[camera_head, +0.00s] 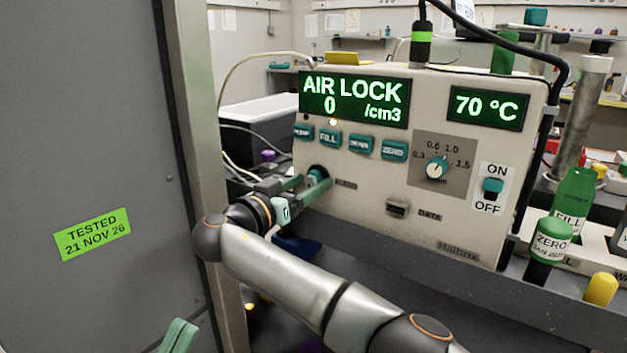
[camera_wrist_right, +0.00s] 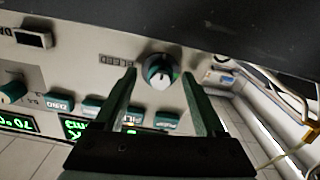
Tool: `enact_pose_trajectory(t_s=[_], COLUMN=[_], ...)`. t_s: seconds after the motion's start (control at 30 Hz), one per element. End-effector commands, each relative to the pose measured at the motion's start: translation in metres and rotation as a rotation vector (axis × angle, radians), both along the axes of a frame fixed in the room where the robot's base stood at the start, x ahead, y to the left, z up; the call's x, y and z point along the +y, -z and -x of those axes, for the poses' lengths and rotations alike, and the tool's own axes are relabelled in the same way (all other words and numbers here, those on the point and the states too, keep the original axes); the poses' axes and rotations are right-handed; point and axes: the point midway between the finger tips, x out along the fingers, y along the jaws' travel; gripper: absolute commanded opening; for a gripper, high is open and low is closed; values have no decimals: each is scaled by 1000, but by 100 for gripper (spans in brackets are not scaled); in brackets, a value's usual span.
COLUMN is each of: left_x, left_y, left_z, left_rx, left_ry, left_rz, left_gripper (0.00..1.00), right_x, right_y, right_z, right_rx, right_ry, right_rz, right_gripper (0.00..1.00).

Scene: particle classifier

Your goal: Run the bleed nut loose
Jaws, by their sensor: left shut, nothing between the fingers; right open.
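The bleed nut (camera_wrist_right: 160,72) is a small round teal and pale knob in a dark collar on the instrument's front panel, beside a small label. In the head view the nut (camera_head: 318,170) is partly hidden by my fingers. My right gripper (camera_head: 313,183) is open, its green fingers pointing at the panel. In the right wrist view the right gripper's fingertips (camera_wrist_right: 160,77) lie to either side of the nut with gaps showing. I cannot tell their depth along it. My left gripper (camera_head: 180,334) is shut and empty at the bottom left, far from the panel and partly cut off.
The instrument (camera_head: 400,225) shows "AIR LOCK 0 /cm3" and 70 °C, with teal buttons, a dial (camera_head: 436,170) and an ON/OFF switch (camera_head: 492,189). A green ZERO bottle (camera_head: 551,243) and a FILL bottle (camera_head: 572,200) stand right. A grey cabinet door (camera_head: 90,150) fills the left.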

Motion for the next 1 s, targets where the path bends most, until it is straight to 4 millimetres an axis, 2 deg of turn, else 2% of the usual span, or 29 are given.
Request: enact_pose_trajectory(t_s=[0.37,1.0], left_x=[0,0], left_y=[0,1], left_z=[0,0], left_rx=[0,2], left_ry=[-1,0], left_rz=[-2,-3], left_gripper=[0,0], right_x=[1,1], right_y=[0,0], right_z=[1,1], right_rx=[0,0], right_ry=[0,0], right_rz=[0,0], right_gripper=[72,1])
